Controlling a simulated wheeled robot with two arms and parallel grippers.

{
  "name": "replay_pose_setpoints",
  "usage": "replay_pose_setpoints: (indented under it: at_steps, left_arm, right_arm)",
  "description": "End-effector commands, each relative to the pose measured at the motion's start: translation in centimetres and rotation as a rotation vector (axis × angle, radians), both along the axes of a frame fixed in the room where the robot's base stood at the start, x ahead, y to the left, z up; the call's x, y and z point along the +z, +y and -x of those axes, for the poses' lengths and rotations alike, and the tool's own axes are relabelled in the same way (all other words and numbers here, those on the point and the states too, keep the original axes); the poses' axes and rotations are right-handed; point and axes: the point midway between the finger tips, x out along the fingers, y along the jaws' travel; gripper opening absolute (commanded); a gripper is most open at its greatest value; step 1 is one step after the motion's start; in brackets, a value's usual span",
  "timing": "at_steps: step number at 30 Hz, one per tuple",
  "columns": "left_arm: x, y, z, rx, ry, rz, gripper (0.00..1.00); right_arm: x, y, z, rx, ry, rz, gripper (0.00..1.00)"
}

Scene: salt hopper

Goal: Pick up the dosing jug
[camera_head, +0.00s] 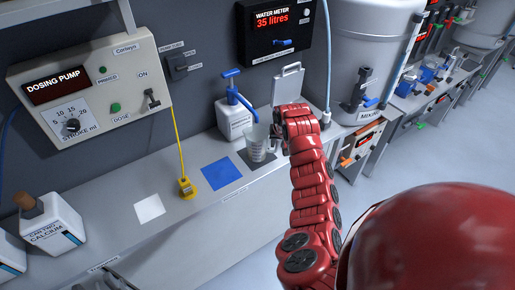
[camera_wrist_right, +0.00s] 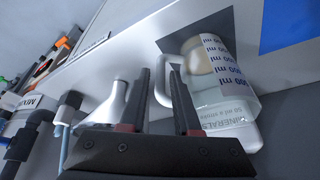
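The dosing jug (camera_head: 257,152) is a clear cup with a handle, standing on a dark grey square on the counter. In the right wrist view the jug (camera_wrist_right: 215,72) shows blue ml markings, and its pale handle lies in the gap between the fingertips. My right gripper (camera_wrist_right: 160,74) is open, its two dark fingers apart on either side of the handle. I cannot tell if either finger touches it. In the head view the right gripper (camera_head: 277,138) is at the jug's right side, mostly hidden by my red arm. My left gripper is not in view.
A white pump bottle (camera_head: 235,118) with a blue top stands just behind the jug. A blue square (camera_head: 221,173), a yellow nozzle (camera_head: 186,187) and a white square (camera_head: 149,208) lie to the left. A calcium container (camera_head: 52,224) stands far left. A water meter (camera_head: 280,32) hangs behind.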

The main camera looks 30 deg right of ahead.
Motion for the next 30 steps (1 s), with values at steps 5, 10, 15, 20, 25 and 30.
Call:
replay_pose_setpoints:
  at_steps: [5,10,15,20,25,30]
  left_arm:
    - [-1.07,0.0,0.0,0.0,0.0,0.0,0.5]
    - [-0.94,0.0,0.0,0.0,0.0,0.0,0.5]
    - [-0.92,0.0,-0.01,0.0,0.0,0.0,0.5]
    - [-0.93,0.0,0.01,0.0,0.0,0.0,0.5]
    - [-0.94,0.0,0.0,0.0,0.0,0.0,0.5]
    - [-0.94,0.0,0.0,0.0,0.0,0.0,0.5]
  right_arm:
    - [-1.41,-0.13,-0.48,0.0,0.001,0.0,0.31]
    - [-1.25,-0.15,-0.51,0.001,0.0,0.0,0.31]
    - [-1.24,-0.15,-0.52,0.001,0.0,0.0,0.06]
    - [-1.25,-0.14,-0.52,0.001,0.0,0.0,0.0]
    - [-1.26,-0.13,-0.52,0.001,0.0,0.0,0.0]
    - [-1.27,-0.12,-0.51,0.001,0.0,0.0,0.0]
